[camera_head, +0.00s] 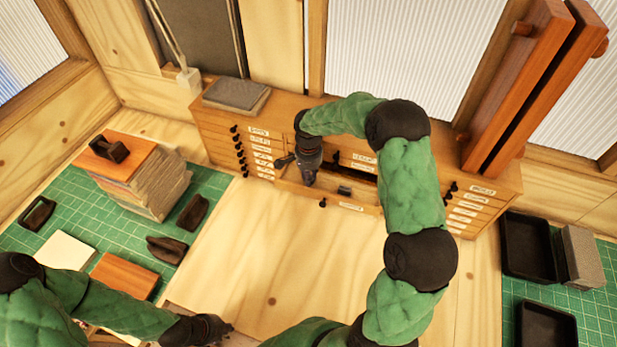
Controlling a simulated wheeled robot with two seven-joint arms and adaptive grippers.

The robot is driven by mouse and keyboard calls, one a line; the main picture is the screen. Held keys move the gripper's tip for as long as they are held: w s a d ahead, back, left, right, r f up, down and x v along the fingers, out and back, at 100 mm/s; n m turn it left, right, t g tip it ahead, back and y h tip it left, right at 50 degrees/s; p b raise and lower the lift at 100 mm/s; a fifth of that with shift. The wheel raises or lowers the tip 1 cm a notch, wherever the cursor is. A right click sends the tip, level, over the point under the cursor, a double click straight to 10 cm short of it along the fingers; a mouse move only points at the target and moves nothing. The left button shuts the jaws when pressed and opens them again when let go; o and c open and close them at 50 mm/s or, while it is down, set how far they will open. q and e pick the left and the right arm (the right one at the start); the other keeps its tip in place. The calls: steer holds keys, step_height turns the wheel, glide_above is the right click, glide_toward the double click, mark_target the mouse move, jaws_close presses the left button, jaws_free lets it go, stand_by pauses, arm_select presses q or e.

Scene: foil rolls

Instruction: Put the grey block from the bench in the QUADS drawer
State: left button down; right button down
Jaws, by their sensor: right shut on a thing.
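My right gripper (297,170) is at the left end of a pulled-out drawer (350,207) in the middle of the wooden cabinet. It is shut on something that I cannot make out. A small dark grey block (344,190) lies inside this drawer, right of the gripper. The drawer's label is too small to read, so I cannot tell whether it is QUADS. A larger grey block (583,257) stands on the green mat at the far right. My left gripper (218,328) is low over the front of the bench, and its fingers are unclear.
Labelled drawer columns flank the open drawer. Black trays (528,245) stand at the right. A stack (155,180) topped by an orange-brown board and several dark brown pieces sit on the left mat (75,205). The wooden bench middle (290,260) is clear. My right arm crosses the cabinet's right part.

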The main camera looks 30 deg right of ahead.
steer(key=shift+r, duration=0.1)
steer(key=shift+f, duration=0.2)
steer(key=c, duration=1.4)
jaws_free()
steer(key=shift+o, duration=0.2)
steer(key=shift+r, duration=0.1)
steer(key=shift+r, duration=0.15)
step_height(320, 180, up, 12)
steer(key=p, duration=0.5)
